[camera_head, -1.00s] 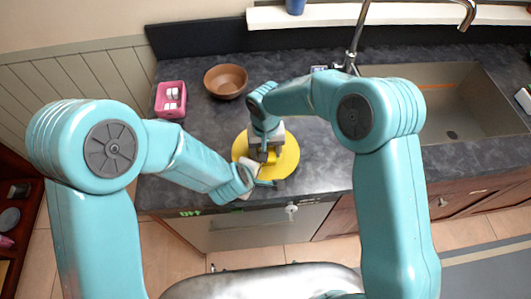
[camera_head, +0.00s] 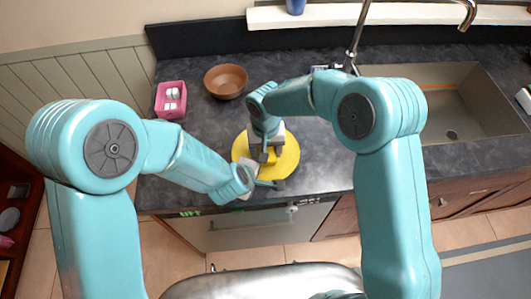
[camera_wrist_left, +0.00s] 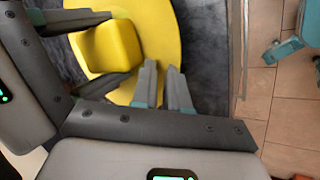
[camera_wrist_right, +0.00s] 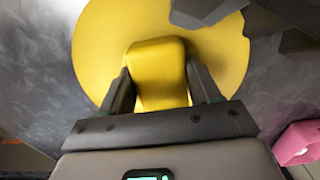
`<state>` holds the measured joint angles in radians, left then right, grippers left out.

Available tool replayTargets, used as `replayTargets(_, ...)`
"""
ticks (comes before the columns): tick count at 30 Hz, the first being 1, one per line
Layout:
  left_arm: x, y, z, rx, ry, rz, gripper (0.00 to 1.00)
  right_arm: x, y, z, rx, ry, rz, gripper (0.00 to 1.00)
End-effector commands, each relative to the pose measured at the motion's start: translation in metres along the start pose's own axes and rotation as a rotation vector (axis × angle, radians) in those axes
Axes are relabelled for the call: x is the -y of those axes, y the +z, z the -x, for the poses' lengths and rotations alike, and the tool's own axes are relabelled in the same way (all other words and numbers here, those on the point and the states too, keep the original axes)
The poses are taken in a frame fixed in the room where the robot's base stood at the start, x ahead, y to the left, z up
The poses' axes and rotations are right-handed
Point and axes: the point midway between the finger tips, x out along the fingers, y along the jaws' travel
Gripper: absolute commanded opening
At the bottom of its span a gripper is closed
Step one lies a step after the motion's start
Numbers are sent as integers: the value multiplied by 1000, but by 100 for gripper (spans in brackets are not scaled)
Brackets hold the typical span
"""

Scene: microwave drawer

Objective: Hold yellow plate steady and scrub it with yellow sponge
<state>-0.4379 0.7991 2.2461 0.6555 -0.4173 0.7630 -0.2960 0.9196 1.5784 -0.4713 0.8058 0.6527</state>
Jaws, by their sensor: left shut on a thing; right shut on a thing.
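The round yellow plate (camera_head: 290,160) lies on the dark counter near its front edge. The blocky yellow sponge (camera_wrist_right: 158,70) is between the fingers of my right gripper (camera_wrist_right: 162,85), which is shut on it. The sponge (camera_wrist_left: 105,45) is on the plate, and the plate's surface shows around it in the right wrist view. My left gripper (camera_wrist_left: 163,88) is shut on the plate's rim at the front edge, with its fingers close together. In the head view, my right gripper (camera_head: 268,158) points down over the plate and partly hides the sponge.
A brown bowl (camera_head: 225,82) and a pink container (camera_head: 170,100) with white pieces stand behind the plate to the left. The sink (camera_head: 470,110) with its faucet (camera_head: 354,45) is at the right. Counter between plate and sink is clear.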

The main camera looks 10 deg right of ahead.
Motion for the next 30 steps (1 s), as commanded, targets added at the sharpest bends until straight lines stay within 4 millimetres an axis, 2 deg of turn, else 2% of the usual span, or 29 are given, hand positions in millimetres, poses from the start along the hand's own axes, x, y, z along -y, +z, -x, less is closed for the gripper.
replayTargets(9,2,0,-1,1,-5,2,0,0,-15,0,4,0,-1,29)
replayTargets(22,2,0,-1,1,-6,2,0,0,3,-2,5,1,-1,29)
replayTargets(30,2,0,-1,1,-6,3,0,0,-12,-1,4,0,-2,29)
